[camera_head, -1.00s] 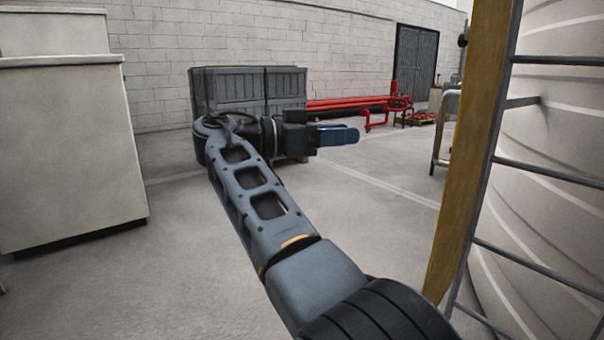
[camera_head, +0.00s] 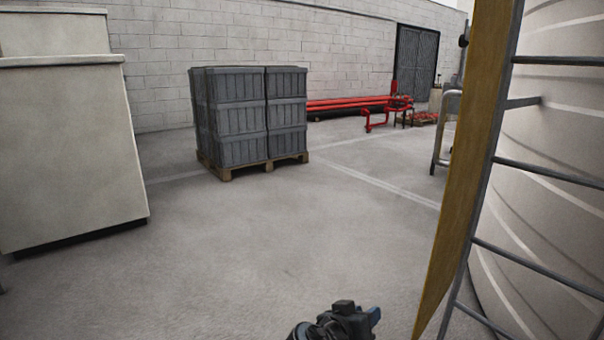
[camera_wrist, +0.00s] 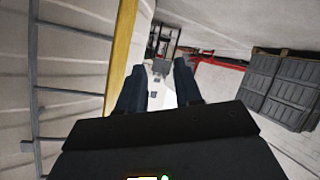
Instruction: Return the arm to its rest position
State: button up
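My gripper (camera_head: 373,315) shows at the bottom edge of the head view, right of centre, low over the floor. Most of my arm is out of that frame. In the wrist view, its two dark blue fingers (camera_wrist: 158,66) stand apart with a gap between them. Nothing is held between the fingers. The wrist view is tilted.
A yellow ladder rail (camera_head: 470,150) with grey rungs and a large pale ribbed tank (camera_head: 555,130) stand close at right. Grey crates (camera_head: 235,120) sit on a pallet. A beige cabinet (camera_head: 65,150) stands left. Red pipes (camera_head: 345,103) lie at the back. The middle floor is clear.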

jog(key=s+d+f+n+y, duration=0.3)
jog(key=s+f+y, duration=0.2)
jog(key=s+f, duration=0.95)
jog(key=s+d+r+n+t+y, duration=0.1)
jog(key=s+y, duration=0.1)
jog(key=s, duration=0.8)
jog(key=s+d+r+y, duration=0.1)
jog(key=s+r+y, duration=0.1)
jog(key=s, duration=0.9)
jog(key=s+d+r+m+t, duration=0.1)
jog(key=s+d+r+t, duration=0.1)
jog(key=s+r, duration=0.75)
jog(key=s+d+r+t, duration=0.2)
jog(key=s+r, duration=0.5)
jog(key=r, duration=0.5)
notch_tip(320, 180, up, 18)
jog(key=p, duration=1.8)
jog(key=shift+w+a+p, duration=0.2)
jog(key=shift+w+p, duration=0.05)
jog(key=shift+p, duration=0.05)
jog(key=shift+w+f, duration=0.1)
